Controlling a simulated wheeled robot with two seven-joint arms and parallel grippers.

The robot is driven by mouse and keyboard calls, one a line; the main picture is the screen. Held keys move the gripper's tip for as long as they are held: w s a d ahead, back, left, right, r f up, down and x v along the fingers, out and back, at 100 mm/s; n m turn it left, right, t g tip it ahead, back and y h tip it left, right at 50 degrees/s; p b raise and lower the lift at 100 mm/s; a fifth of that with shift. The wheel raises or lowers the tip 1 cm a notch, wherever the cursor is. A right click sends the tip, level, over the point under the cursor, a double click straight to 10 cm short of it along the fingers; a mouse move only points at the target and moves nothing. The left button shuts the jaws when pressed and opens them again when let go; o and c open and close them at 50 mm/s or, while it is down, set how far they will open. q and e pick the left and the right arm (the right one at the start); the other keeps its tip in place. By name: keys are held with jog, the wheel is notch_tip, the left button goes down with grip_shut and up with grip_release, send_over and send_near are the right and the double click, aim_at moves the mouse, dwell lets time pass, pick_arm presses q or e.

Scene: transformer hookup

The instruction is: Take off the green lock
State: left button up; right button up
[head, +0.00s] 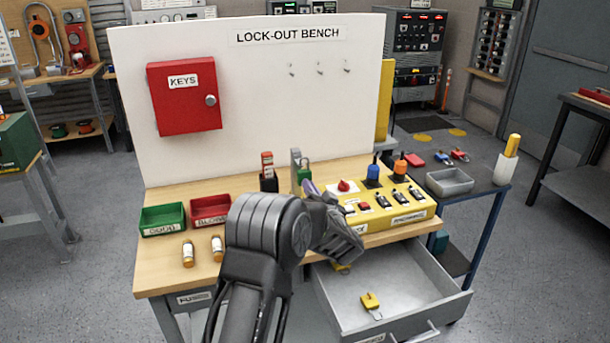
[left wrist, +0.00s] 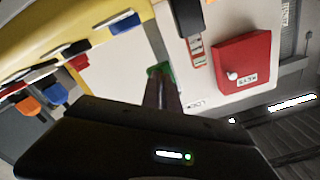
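The green lock (head: 304,171) is at the back of the bench, close beside an upright grey piece (head: 295,160). My left gripper (head: 309,188) reaches in from the front, its fingertips at the lock's lower part. In the left wrist view the green lock (left wrist: 154,71) shows right at the tips of the left gripper (left wrist: 161,82). The fingers look close together and partly cover the lock; whether they grip it is unclear. The lock's shackle is too small to make out. My right gripper is not in view.
A yellow control box (head: 385,215) with knobs and switches stands to the right. A black holder (head: 268,180) with red tags stands left of the lock. Green (head: 163,219) and red (head: 210,209) trays sit at left. An open drawer (head: 420,283) juts out below.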

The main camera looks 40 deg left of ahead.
pick_arm(q)
jog(key=o, duration=0.4)
jog(key=shift+p+v, duration=0.5)
jog(key=shift+v, duration=2.5)
jog(key=shift+r, duration=0.1)
jog(key=b+v, duration=0.2)
jog(key=v, duration=0.5)
jog(key=shift+s+d, duration=0.25)
jog(key=shift+d, duration=0.1)
